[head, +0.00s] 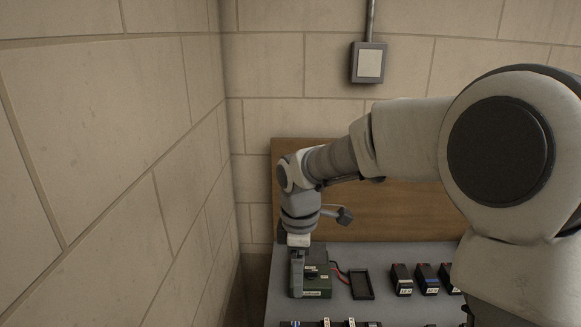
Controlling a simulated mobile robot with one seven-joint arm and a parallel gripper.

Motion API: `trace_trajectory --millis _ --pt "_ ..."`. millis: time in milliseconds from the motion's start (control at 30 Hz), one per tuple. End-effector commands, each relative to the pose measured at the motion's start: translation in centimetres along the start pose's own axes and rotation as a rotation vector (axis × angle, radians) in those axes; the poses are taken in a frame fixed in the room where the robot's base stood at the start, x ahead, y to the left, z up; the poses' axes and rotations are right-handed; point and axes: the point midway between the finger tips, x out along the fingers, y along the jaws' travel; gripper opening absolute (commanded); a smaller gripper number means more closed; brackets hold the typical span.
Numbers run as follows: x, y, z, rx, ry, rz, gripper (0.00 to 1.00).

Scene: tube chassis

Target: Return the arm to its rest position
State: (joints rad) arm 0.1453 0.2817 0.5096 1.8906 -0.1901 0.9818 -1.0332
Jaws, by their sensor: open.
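My arm reaches from the right side of the head view across to the left over a grey bench. My gripper (298,272) points down at a green box-shaped device (318,282) near the bench's left end. In the picture the gripper overlaps the left part of the device; whether they touch cannot be told. The gripper is open, though its fingers show nearly edge-on. The device has small pale labels and a red and a black lead at its right side.
A black open tray (361,285) lies right of the device. Several dark labelled blocks (402,280) stand further right, partly behind my arm. More labelled items line the bench's front edge. A brown back panel (390,216) and block walls (110,150) close in behind and left.

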Motion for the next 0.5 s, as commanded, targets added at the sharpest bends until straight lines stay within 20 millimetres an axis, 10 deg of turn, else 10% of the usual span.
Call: trace_trajectory --millis 500 --pt "-10.5 -4.8 7.3 0.788 0.118 0.355 0.85"
